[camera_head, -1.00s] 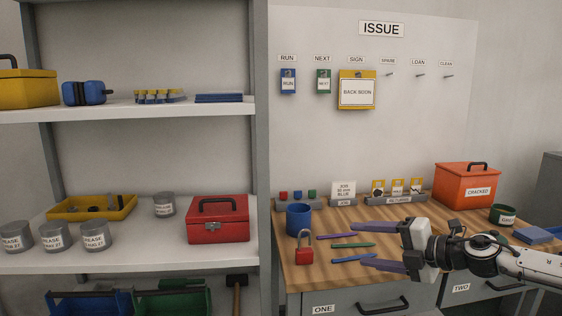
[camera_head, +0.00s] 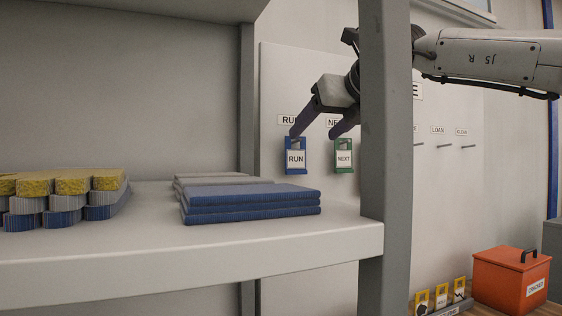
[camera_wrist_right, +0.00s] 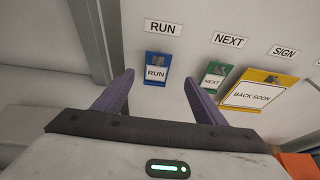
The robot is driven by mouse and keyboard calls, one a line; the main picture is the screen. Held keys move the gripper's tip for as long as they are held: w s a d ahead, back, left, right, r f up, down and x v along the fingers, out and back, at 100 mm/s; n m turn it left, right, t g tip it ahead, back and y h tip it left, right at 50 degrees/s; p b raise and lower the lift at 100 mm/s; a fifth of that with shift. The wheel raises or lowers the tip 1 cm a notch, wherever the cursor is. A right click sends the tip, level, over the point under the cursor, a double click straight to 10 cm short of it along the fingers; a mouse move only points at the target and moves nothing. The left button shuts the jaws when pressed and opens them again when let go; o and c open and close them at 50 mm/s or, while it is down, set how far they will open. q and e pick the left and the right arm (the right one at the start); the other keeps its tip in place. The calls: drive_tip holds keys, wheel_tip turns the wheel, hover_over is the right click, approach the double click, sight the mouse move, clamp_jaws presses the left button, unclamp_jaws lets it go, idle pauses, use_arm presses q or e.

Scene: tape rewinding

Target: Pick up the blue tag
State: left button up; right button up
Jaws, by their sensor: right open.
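The blue tag (camera_head: 296,158), marked RUN, hangs on the wall board under the RUN label. It also shows in the right wrist view (camera_wrist_right: 156,74), ahead of and between the two fingers. My right gripper (camera_head: 318,130) is open and empty in front of the board; in the head view one fingertip overlaps the top of the blue tag, though I cannot tell whether it touches. The right wrist view shows the finger pair (camera_wrist_right: 158,82) wide apart with a gap around the tag's outline. My left gripper is not in view.
The green NEXT tag (camera_head: 343,157) hangs just right of the blue one. The yellow BACK SOON sign (camera_wrist_right: 256,90) hangs beyond it. A grey shelf post (camera_head: 385,200) stands before my right arm. Folded blue cloths (camera_head: 250,203) lie on the shelf. An orange box (camera_head: 505,278) sits below.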

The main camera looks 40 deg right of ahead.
sight(296, 151)
drive_tip(key=x, duration=0.3)
drive_tip(key=p+x, duration=0.1)
drive_tip(key=x, duration=0.1)
drive_tip(key=p+x, duration=0.1)
drive_tip(key=x, duration=0.2)
drive_tip(key=shift+w+a+f, duration=0.2)
drive_tip(key=shift+f, duration=0.2)
drive_tip(key=c, duration=1.1)
drive_tip(key=shift+r, duration=0.1)
